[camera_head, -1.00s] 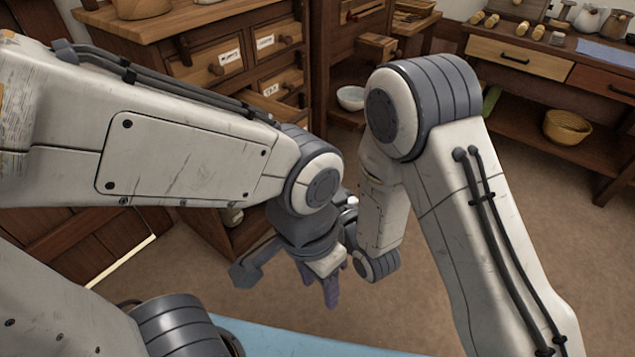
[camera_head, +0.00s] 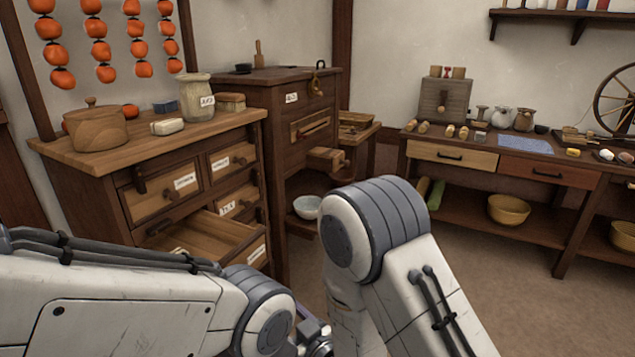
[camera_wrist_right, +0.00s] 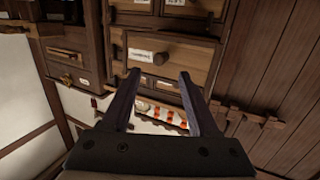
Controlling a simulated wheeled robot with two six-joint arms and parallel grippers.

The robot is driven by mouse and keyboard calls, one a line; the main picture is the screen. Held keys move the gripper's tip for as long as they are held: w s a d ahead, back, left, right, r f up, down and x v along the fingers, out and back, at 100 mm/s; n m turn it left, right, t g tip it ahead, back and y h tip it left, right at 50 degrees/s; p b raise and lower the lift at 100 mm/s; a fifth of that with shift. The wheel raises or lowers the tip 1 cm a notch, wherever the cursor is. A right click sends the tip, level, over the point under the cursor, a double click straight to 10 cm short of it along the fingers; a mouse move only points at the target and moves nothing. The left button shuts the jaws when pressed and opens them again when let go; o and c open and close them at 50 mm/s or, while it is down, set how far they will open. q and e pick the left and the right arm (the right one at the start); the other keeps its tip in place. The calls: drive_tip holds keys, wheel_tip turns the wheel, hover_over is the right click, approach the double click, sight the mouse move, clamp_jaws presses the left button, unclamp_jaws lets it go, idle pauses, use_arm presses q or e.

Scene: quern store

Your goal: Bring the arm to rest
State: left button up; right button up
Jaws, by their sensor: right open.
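My left arm (camera_head: 120,305) enters the head view at the lower left. A labelled wooden drawer front (camera_wrist_right: 172,58) shows between and beyond the fingers. Nothing is held between them.
A left cabinet (camera_head: 105,185) has an open drawer (camera_head: 205,238) just above my left arm. A darker cabinet (camera_head: 290,130) stands behind, with a pale bowl (camera_head: 307,207) low beside it. A workbench (camera_head: 500,165) stands at the right. Floor (camera_head: 530,310) is clear at the lower right.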

drive_tip(key=s+d+r+g+h, duration=0.3)
drive_tip(key=s+d+g+h, duration=0.3)
drive_tip(key=s, duration=0.6)
drive_tip(key=s+d+r+g+h, duration=0.35)
drive_tip(key=s+d+g, duration=0.4)
drive_tip(key=s, duration=0.35)
use_arm(q)
wheel_tip(320, 180, up, 36)
drive_tip(key=p, duration=3.5)
drive_tip(key=shift+f+p, duration=0.15)
drive_tip(key=shift+p, duration=0.2)
use_arm(e)
wheel_tip(320, 180, up, 34)
drive_tip(key=m, duration=0.1)
drive_tip(key=shift+d+r+t+h, duration=0.15)
drive_tip(key=shift+t+h, duration=0.2)
drive_tip(key=shift+w, duration=0.1)
